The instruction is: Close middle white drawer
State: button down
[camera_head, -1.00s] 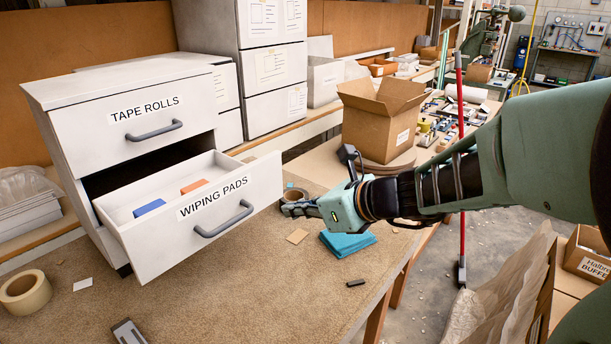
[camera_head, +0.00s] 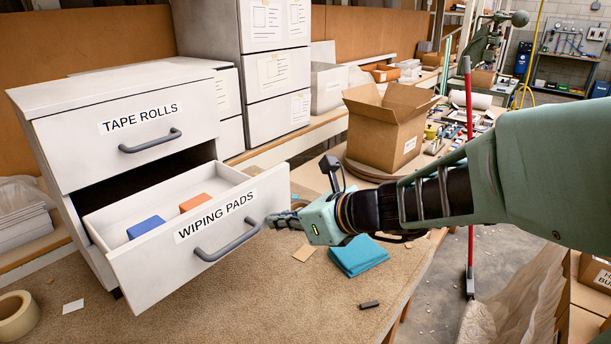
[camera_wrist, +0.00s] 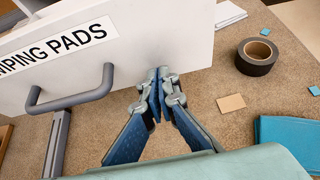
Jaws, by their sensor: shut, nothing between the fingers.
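The white drawer labelled WIPING PADS (camera_head: 143,276) stands pulled out below the shut TAPE ROLLS drawer (camera_head: 75,150) of a white cabinet. A blue pad (camera_head: 146,227) and an orange pad (camera_head: 197,202) lie inside it. Its grey handle (camera_head: 228,243) is left of my gripper (camera_head: 272,220). The gripper is shut and empty, at the right end of the drawer front. In the wrist view, my shut fingertips (camera_wrist: 157,98) point at the lower part of the drawer front (camera_wrist: 170,40), right of the handle (camera_wrist: 72,103). I cannot tell whether they touch it.
A folded teal cloth (camera_head: 358,256), a small tan square (camera_head: 304,254) and a dark small block (camera_head: 369,304) lie on the bench. A dark tape roll (camera_wrist: 258,56) lies right of the drawer. An open cardboard box (camera_head: 385,133) stands behind my arm.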

jog(key=shift+r, duration=0.1)
jog(key=p, duration=0.2)
send_near(201, 182)
jog(key=x, duration=0.5)
jog(key=shift+d+f, duration=0.1)
jog(key=shift+f, duration=0.35)
jog(key=shift+r, duration=0.2)
jog(key=shift+r, duration=0.1)
